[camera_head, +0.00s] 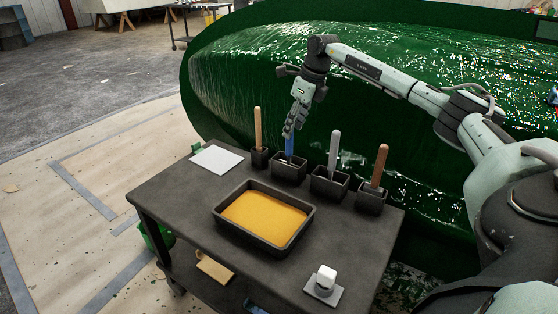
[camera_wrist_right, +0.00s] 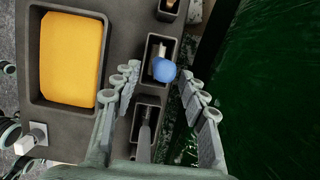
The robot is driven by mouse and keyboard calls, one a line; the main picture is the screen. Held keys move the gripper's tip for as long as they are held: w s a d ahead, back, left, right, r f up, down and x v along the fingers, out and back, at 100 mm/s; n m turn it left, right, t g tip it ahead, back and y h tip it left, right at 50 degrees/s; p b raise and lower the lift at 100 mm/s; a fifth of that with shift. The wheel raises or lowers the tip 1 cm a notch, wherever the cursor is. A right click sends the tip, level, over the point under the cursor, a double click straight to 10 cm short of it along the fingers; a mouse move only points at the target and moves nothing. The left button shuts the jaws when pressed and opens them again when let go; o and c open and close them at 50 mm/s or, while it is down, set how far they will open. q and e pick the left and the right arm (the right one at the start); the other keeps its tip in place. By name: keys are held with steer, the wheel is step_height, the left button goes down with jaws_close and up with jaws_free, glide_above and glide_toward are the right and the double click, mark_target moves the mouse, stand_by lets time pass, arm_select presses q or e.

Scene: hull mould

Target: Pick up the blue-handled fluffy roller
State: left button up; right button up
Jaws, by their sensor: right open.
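The blue-handled roller (camera_head: 289,146) stands upright in a small black holder (camera_head: 288,170) at the back edge of the dark table. In the right wrist view its blue handle end (camera_wrist_right: 164,70) shows between the two sets of fingers. The roller head is down in the holder and mostly hidden. My right gripper (camera_head: 290,130) points down over the handle, and its fingertips are at about the handle's upper part. In the right wrist view the right gripper (camera_wrist_right: 159,74) is open, with a gap on both sides of the handle. My left gripper is not in view.
Neighbouring holders carry a wooden handle (camera_head: 258,128), a grey handle (camera_head: 334,150) and another wooden handle (camera_head: 380,165). A black tray (camera_head: 218,213) of yellow material and a white sheet (camera_head: 217,159) lie on the table (camera_head: 180,215). The glossy green hull mould (camera_head: 240,80) rises close behind.

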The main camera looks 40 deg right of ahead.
mark_target(286, 143)
steer(key=x, duration=0.7)
steer(key=shift+w+f, duration=0.15)
steer(key=shift+w, duration=0.25)
jaws_close()
